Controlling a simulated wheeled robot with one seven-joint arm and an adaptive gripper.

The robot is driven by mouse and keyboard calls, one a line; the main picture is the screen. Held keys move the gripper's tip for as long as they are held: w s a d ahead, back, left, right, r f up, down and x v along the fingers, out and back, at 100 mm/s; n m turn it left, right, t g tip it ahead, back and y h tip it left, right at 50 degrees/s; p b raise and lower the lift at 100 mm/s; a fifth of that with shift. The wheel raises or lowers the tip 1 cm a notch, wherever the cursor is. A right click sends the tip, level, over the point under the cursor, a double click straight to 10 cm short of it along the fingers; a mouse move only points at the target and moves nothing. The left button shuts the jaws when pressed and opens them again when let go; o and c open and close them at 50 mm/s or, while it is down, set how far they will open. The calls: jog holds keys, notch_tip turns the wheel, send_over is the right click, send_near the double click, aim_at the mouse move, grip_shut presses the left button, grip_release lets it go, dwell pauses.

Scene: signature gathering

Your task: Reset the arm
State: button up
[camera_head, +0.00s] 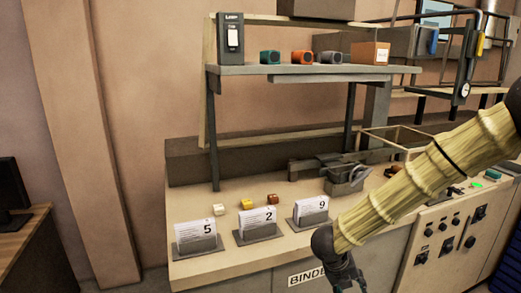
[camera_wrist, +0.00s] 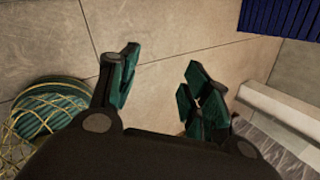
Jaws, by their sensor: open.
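My arm reaches in from the right in the head view, over the front of the workbench (camera_head: 195,267). My gripper (camera_head: 352,284) hangs at its end, low in front of the bench and partly cut off by the picture's bottom edge. In the wrist view my gripper (camera_wrist: 158,85) shows two dark fingers with green pads, spread apart. It is open and nothing is between the fingers.
Card holders marked 5 (camera_head: 198,237), 2 (camera_head: 258,224) and 9 (camera_head: 310,211) stand along the bench's front. Small blocks lie behind them. A grey clamp-like device (camera_head: 345,175) and an open tray (camera_head: 395,137) sit further back. A shelf (camera_head: 300,69) holds rolls and a box.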

jog(key=s+f+n+t+y+b, duration=0.1)
jog(key=s+f+n, duration=0.6)
jog(key=f+n, duration=0.35)
jog(key=s+f+n+t+y+b, duration=0.1)
jog(key=s+f+n, duration=0.6)
jog(key=f+n, duration=0.4)
jog(key=s+a+f+n+g+y, duration=0.1)
jog(key=s+f+n, duration=0.2)
jog(key=s, duration=0.4)
jog(key=s+a+f+n+g+y, duration=0.1)
jog(key=s+f+n, duration=0.2)
jog(key=s+n, duration=0.3)
jog(key=s+a+f+n+g+y, duration=0.1)
jog(key=s+f+n+g, duration=0.1)
jog(key=s+n, duration=0.3)
jog(key=s+f, duration=0.1)
jog(key=s, duration=0.2)
jog(key=shift+s+f+b, duration=0.15)
jog(key=shift+s+b, duration=0.15)
jog(key=shift+b, duration=0.05)
